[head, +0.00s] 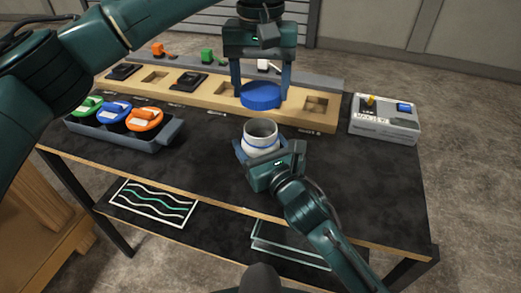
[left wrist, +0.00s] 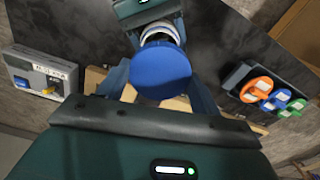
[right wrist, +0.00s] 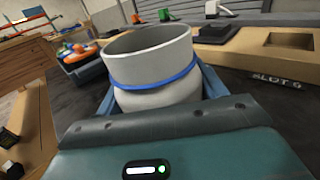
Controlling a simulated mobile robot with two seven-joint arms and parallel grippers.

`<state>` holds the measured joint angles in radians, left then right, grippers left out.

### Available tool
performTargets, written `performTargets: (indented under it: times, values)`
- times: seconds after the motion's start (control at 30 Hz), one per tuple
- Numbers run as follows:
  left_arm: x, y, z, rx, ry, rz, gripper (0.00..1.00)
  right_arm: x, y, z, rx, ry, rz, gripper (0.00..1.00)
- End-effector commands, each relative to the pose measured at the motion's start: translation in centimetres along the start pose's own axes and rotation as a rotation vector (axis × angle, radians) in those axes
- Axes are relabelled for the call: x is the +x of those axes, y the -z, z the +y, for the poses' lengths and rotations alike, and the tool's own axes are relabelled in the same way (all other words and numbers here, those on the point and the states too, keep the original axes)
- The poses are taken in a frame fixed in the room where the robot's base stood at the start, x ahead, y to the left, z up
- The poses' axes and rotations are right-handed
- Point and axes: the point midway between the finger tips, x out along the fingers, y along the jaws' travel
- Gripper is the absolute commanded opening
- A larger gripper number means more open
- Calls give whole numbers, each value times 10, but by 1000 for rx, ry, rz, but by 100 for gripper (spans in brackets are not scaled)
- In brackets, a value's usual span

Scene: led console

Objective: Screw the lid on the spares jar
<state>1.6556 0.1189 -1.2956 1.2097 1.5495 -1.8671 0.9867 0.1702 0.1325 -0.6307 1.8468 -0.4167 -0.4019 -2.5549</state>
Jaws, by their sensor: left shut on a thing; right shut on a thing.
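The spares jar (head: 262,136) is a white, open-topped cylinder with a blue band, upright on the dark table. My right gripper (head: 262,160) is shut on the jar from the front; the jar also shows in the right wrist view (right wrist: 152,70) between the fingers. The blue round lid (head: 261,95) is in my left gripper (head: 261,86), which points down and is shut on it. The lid is above and slightly behind the jar in the head view, apart from it. In the left wrist view the lid (left wrist: 161,72) covers part of the jar (left wrist: 160,34).
A wooden slotted board (head: 215,98) runs along the table's back, with black pieces in some slots. A grey tray (head: 170,135) with green, blue and orange items stands at the left. A grey switch box (head: 385,122) stands at the right. The table's front right is clear.

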Motion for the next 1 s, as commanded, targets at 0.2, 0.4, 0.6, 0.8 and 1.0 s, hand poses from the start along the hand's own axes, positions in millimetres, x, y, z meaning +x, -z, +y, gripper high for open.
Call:
performTargets:
  times: [0.2, 0.4, 0.6, 0.8, 1.0]
  values:
    - [0, 0, 0, 0, 0, 0, 44, 0, 0, 0, 0, 0, 1, 29]
    - [20, -1, 0, 0, 0, -5, 44, 0, 0, 0, 0, 0, 1, 29]
    - [46, -1, 0, 0, 0, -2, 44, 0, 0, 0, 0, 0, 1, 29]
    - [50, 0, 0, 0, 0, 2, 44, 0, 0, 0, 0, 0, 1, 29]
    - [50, 0, 0, 0, 0, 1, 44, 0, 0, 0, 0, 0, 1, 29]
